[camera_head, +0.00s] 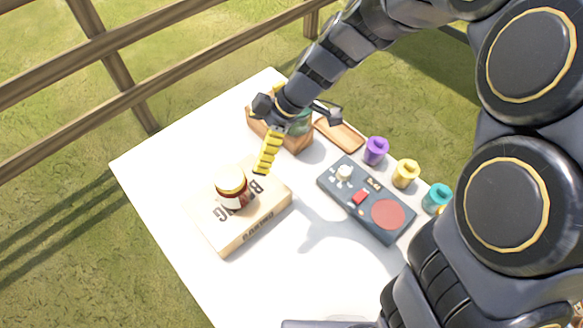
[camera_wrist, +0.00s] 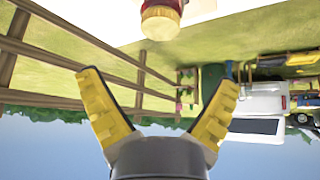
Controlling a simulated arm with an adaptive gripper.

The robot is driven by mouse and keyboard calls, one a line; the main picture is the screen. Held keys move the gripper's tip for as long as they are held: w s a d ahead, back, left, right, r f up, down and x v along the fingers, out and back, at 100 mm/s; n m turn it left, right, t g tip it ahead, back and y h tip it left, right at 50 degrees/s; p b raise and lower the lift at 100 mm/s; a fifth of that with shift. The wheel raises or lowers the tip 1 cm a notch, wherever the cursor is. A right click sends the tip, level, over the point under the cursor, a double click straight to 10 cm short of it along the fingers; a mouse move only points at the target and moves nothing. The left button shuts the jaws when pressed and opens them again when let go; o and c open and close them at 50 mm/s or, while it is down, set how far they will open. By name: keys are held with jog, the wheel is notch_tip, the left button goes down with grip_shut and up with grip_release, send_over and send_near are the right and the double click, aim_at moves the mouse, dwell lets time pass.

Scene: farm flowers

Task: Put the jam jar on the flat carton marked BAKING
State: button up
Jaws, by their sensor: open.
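The jam jar (camera_head: 231,187), with a yellow lid and red contents, stands upright on the flat carton (camera_head: 270,215) with BAKING lettering, at the left of the white table. In the wrist view the jar (camera_wrist: 161,20) shows upside down at the top, beyond the fingers and apart from them. My gripper (camera_head: 268,150) is to the upper right of the jar in the head view, with nothing between its fingers. In the wrist view my gripper (camera_wrist: 158,105) has its two yellow fingers spread wide.
A wooden box (camera_head: 297,143) stands behind my gripper, partly hidden, beside a small wooden tray (camera_head: 340,134). A dark control panel (camera_head: 367,199) lies right of the carton. Purple (camera_head: 376,150), yellow (camera_head: 405,173) and teal (camera_head: 437,198) pieces line the right edge. The front table area is clear.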

jog(key=s+d+r+m+h, duration=0.3)
jog(key=s+d+m, duration=0.5)
jog(key=s+m, duration=0.2)
jog(key=s+d+r+m+h, duration=0.3)
jog(key=s+d+r+m, duration=0.1)
jog(key=s+d+m, duration=0.5)
jog(key=shift+s+d+m+g, duration=0.3)
jog(key=shift+s+m, duration=0.2)
jog(key=shift+s, duration=0.4)
